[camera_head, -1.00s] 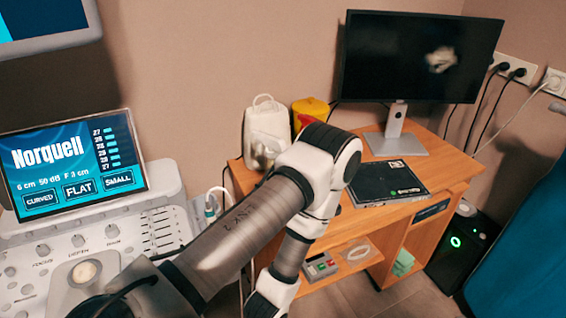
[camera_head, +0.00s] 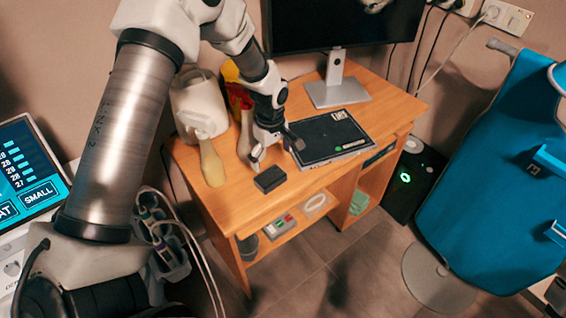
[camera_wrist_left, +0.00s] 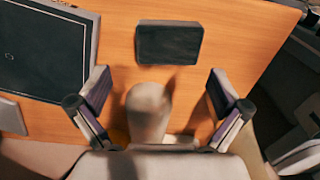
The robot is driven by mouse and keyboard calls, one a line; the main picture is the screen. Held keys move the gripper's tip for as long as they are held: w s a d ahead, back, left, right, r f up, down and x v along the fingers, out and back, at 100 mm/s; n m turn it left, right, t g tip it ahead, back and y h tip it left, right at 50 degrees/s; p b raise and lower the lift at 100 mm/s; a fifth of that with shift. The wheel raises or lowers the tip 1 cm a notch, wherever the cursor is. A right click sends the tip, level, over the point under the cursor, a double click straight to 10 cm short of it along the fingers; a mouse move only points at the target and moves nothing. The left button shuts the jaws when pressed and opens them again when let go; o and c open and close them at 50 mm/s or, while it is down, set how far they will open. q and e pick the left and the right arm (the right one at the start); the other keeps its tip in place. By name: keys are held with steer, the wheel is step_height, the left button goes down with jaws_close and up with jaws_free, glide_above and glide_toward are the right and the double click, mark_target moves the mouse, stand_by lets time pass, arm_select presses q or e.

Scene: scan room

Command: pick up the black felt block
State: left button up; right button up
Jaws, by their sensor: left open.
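The black felt block (camera_head: 270,179) lies on the wooden desk near its front edge. It also shows in the left wrist view (camera_wrist_left: 169,44), at the top, beyond the fingertips. My left gripper (camera_head: 275,149) is open, above the desk just behind the block, and not around it. In the left wrist view its two fingers (camera_wrist_left: 160,93) stand wide apart, with a blurred beige rounded object (camera_wrist_left: 148,110) showing between them; I cannot tell whether they touch it. My right gripper is not in view.
A dark flat tablet-like panel (camera_head: 330,137) lies right of the gripper. A monitor stand (camera_head: 337,91) is behind it. A beige bottle-like object (camera_head: 211,163) and a white container (camera_head: 200,105) stand at left.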

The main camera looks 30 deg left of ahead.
mark_target(270, 176)
arm_select(q)
steer(key=shift+w+f, duration=0.15)
steer(key=shift+f, duration=0.1)
steer(key=shift+s+f+p, duration=0.6)
steer(key=shift+s+f, duration=0.55)
steer(key=shift+f, duration=0.1)
steer(key=f, duration=0.3)
steer(key=shift+w+f, duration=0.2)
steer(key=shift+w, duration=0.15)
steer(key=shift+w+f, duration=0.15)
steer(key=shift+f, duration=0.15)
steer(key=shift+s+r, duration=0.2)
steer(key=shift+c, duration=0.7)
steer(key=c, duration=0.6)
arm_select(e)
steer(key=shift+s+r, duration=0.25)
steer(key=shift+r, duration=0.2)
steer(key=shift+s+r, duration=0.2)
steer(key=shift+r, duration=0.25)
